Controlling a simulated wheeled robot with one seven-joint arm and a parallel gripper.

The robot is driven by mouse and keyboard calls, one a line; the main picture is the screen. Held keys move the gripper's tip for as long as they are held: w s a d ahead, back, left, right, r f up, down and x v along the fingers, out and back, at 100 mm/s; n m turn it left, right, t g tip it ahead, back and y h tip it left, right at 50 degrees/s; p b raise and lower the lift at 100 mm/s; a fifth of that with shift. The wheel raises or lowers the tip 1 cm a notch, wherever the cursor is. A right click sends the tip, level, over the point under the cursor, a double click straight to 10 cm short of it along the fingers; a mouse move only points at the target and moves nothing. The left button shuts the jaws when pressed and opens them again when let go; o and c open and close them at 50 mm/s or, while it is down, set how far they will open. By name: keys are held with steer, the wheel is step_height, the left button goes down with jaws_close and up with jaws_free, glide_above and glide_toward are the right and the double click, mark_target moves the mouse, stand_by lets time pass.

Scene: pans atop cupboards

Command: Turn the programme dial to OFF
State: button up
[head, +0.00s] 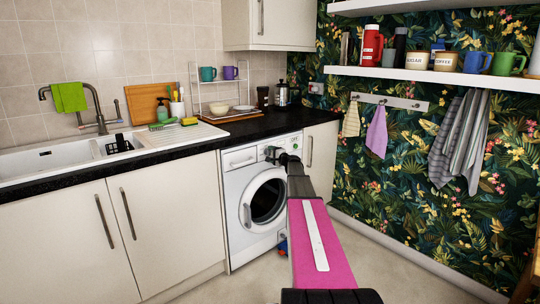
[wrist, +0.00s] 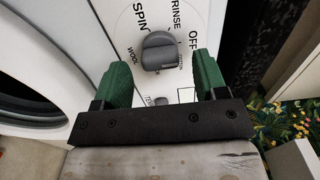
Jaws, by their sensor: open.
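The programme dial (wrist: 158,52) is a grey knob on the white front panel of the washing machine (head: 236,190). In the wrist view, printed words stand around it: SPIN, RINSE, WOOL, and OFF at its upper right. I cannot tell for sure which word the knob points to. My gripper (wrist: 162,62) is open, with one green finger left of the knob and one right of it. Both fingers look apart from the knob. In the head view my gripper (head: 282,157) is at the machine's upper right, and it hides the dial there.
The machine's round door (head: 266,201) is shut, below and left of my gripper. The black worktop (head: 215,143) runs above the panel. A cream cupboard (head: 320,160) stands right of the machine, beside the patterned wall. The floor in front is mostly clear.

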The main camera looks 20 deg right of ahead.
steer(key=v, duration=0.9)
